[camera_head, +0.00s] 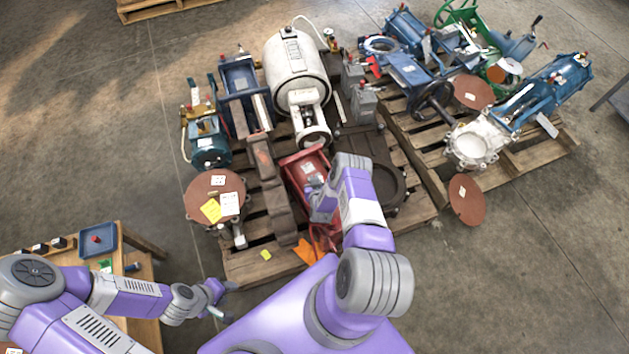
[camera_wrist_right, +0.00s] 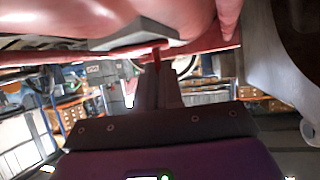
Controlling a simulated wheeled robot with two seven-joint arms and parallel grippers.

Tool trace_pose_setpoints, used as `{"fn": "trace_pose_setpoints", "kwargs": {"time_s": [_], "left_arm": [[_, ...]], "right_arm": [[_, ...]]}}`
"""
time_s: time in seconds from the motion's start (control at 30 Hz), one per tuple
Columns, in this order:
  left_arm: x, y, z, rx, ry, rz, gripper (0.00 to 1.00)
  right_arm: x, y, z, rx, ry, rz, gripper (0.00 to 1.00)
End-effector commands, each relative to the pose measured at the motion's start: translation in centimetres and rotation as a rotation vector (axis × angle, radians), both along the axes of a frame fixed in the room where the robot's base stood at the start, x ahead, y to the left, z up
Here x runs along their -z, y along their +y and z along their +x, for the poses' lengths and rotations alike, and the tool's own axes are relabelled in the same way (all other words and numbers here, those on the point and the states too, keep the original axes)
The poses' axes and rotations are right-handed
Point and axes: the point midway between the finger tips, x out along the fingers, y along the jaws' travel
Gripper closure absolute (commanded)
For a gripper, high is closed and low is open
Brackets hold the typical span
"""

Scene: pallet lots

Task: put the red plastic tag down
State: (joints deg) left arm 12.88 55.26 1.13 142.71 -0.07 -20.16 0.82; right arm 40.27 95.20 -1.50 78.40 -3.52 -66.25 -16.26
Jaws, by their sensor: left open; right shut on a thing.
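My right gripper (camera_head: 314,192) is over the near part of the left pallet, close beside a red machine part (camera_head: 303,168). In the right wrist view its fingers (camera_wrist_right: 158,82) are shut on a narrow red piece, the red plastic tag (camera_wrist_right: 156,55), just below a large red surface. Whether the tag touches that surface I cannot tell. In the head view the tag is hidden or too small to make out. My left gripper (camera_head: 225,300) is open and empty, low and left of my body, beside the wooden table.
The left pallet (camera_head: 260,268) is crowded with a white motor (camera_head: 296,75), blue machines and a brown disc (camera_head: 212,190). Orange pieces (camera_head: 305,250) lie at its near edge. A second loaded pallet (camera_head: 520,160) stands right. A blue tray (camera_head: 97,241) sits on the wooden table.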

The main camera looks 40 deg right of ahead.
Motion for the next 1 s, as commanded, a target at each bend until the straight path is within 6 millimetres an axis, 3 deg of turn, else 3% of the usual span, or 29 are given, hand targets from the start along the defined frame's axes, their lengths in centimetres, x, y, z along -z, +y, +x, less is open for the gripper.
{"fn": "trace_pose_setpoints", "kwargs": {"time_s": [0.03,0.07,0.2,0.57,1.0], "left_arm": [[0.0,0.0,0.0,0.000,0.000,0.000,0.57],[0.0,0.0,0.0,0.000,0.000,0.000,0.57],[0.0,0.0,0.0,0.000,0.000,0.000,0.57],[0.0,0.0,0.0,0.000,0.000,0.000,0.57],[-4.6,0.0,0.0,0.000,0.000,0.000,0.57]], "right_arm": [[0.2,0.0,0.0,0.000,0.001,0.000,1.00],[0.2,0.0,0.0,0.000,0.000,0.000,0.89],[0.1,0.0,0.0,0.000,0.001,0.000,0.68],[-0.2,0.0,0.0,0.000,0.000,0.000,0.68],[-4.6,3.8,-6.4,-0.001,0.003,0.002,0.68]]}}
